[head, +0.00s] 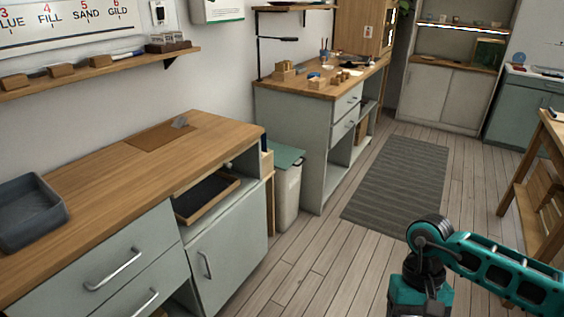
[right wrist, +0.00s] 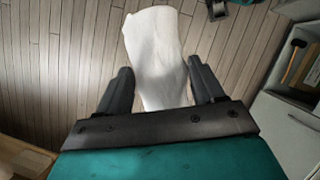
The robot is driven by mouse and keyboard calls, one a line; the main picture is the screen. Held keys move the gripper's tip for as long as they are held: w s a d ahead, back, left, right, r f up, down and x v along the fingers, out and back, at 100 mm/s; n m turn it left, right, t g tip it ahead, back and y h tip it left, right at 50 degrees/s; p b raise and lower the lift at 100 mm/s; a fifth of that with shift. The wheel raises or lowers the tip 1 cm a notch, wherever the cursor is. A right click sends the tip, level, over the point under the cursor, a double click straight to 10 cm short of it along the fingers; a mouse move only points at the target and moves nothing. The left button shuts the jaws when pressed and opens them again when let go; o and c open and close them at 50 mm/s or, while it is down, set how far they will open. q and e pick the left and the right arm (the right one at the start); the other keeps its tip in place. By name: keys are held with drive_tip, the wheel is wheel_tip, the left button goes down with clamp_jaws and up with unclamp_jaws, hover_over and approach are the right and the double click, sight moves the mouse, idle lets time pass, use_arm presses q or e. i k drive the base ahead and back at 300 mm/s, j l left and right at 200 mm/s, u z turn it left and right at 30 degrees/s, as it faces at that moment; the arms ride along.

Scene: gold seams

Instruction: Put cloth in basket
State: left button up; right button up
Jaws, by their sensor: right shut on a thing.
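A white cloth (right wrist: 158,60) shows in the right wrist view. My right gripper (right wrist: 160,82) is shut on it, one dark finger on each side, and holds it above the wooden floor. In the head view my right arm comes in at the lower right, and its gripper and the cloth are out of the picture. My left gripper is in neither view. I see nothing that is clearly the basket; a lidded grey bin (head: 288,185) stands between the two counters.
A wood-topped counter (head: 100,185) with a grey tray (head: 30,212) on it runs along the left. A second workbench (head: 310,90) stands farther back. A grey striped mat (head: 400,185) lies on the floor. A wooden table (head: 540,190) is at the right edge.

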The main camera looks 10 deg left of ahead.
sight(27, 217)
drive_tip(key=i+u, duration=0.4)
drive_tip(key=i+l+u, duration=0.15)
drive_tip(key=u, duration=0.2)
drive_tip(key=i+u, duration=0.1)
drive_tip(key=u, duration=1.25)
